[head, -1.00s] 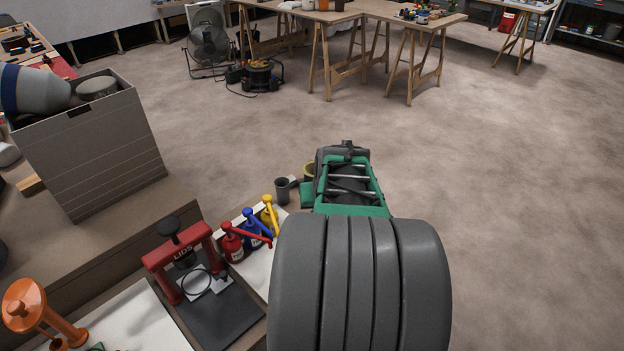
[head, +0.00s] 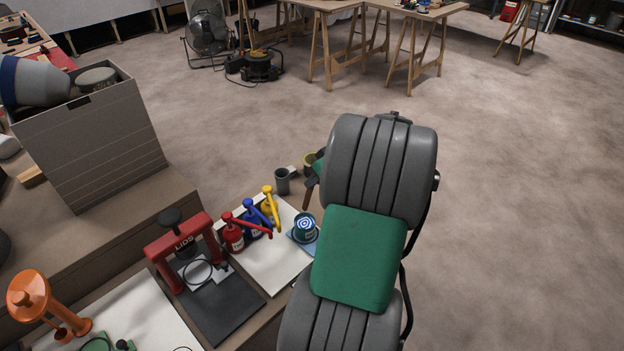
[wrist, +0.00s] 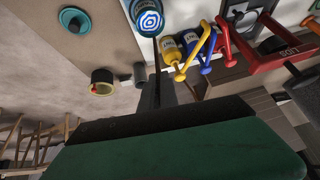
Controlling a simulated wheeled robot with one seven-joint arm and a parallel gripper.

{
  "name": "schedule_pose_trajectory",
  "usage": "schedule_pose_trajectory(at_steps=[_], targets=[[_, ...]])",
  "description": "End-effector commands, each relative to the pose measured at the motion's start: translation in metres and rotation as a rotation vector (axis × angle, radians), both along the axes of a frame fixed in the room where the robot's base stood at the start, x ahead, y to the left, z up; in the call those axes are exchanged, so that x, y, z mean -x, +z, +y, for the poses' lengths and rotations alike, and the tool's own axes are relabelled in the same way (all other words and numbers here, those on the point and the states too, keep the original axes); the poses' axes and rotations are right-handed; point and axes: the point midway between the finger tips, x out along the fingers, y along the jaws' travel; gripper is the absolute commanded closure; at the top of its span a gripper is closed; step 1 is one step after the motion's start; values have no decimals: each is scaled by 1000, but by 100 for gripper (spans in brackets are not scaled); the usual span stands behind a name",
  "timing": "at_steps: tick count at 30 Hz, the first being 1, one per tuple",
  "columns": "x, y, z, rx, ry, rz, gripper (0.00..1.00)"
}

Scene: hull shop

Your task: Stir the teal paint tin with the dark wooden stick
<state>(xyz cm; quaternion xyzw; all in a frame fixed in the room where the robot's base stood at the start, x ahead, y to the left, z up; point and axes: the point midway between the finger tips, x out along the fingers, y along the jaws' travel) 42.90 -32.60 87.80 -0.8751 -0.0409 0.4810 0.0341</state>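The teal paint tin (head: 304,228) stands open on a blue mat (head: 298,243) at the right end of the bench. A blue and white swirl shows on the paint. In the wrist view the tin (wrist: 149,18) is at the top centre. The dark wooden stick (head: 308,193) points down towards the tin, its lower end close to the rim; I cannot tell whether it is over the opening. In the wrist view the stick (wrist: 156,58) runs from my gripper (wrist: 155,92), which looks shut on it. The head view mostly hides my gripper behind my arm.
Red, blue and yellow pump bottles (head: 232,233) stand left of the tin, beside a red lid press (head: 180,250). A grey cup (head: 282,181) and a yellow-rimmed pot (head: 309,160) are behind. A teal lid (wrist: 75,19) lies off to the side. Open floor is on the right.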

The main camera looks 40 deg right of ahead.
Motion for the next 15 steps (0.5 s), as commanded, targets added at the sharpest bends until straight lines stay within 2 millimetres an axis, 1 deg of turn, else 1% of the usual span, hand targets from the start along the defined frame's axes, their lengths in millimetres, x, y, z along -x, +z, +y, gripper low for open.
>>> schedule_pose_trajectory(at_steps=[1,11,15], targets=[[1,-8,-1,-1,-2,0,100],[9,-38,-5,-1,-3,0,100],[7,-51,-4,0,-1,1,100]])
